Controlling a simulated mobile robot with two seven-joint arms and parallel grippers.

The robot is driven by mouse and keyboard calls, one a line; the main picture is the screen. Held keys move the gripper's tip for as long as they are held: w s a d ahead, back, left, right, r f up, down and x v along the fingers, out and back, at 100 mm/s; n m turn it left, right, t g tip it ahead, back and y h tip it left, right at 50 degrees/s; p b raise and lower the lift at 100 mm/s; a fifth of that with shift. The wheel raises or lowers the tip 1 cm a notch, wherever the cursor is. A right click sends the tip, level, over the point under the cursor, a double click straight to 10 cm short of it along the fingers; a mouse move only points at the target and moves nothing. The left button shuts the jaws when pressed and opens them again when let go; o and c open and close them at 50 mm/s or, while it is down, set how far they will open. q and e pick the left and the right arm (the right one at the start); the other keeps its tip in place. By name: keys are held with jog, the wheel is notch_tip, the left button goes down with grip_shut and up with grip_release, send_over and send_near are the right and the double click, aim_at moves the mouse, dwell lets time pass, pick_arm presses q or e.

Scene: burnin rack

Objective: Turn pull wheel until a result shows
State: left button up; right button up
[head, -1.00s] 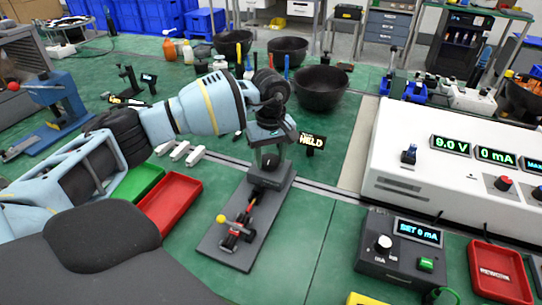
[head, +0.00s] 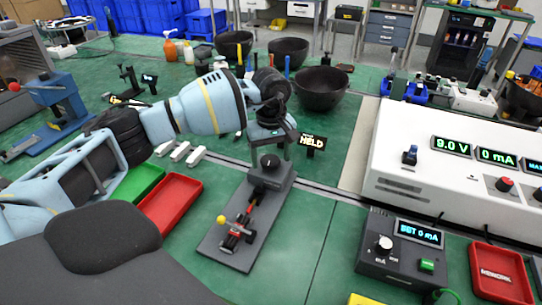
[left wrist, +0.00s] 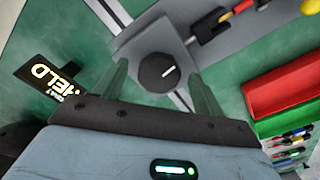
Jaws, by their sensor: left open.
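The pull wheel, a round black knob (head: 270,160) with a white mark, sits on a dark grey fixture (head: 226,243) on the green bench. In the left wrist view the knob (left wrist: 162,72) lies between the fingers. My left gripper (head: 270,152) is above the wheel with its fingers open, one on each side; I cannot tell whether they touch it. It also shows in the left wrist view (left wrist: 158,74). A small black sign (head: 312,142) beside the fixture reads HELD; it also shows in the left wrist view (left wrist: 50,78). My right gripper is out of view.
A red tray (head: 170,204) and a green tray (head: 138,184) lie left of the fixture. A box with a SET 0 mA display (head: 418,234), a white power unit (head: 400,170) and a REWORK tray (head: 500,273) stand right. Black bowls (head: 320,88) stand behind.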

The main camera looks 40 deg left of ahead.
aim_at(271, 161)
pick_arm(q)
notch_tip(271, 161, up, 8)
jog(key=shift+f, duration=0.25)
jog(key=shift+f, duration=0.1)
dwell(0.5)
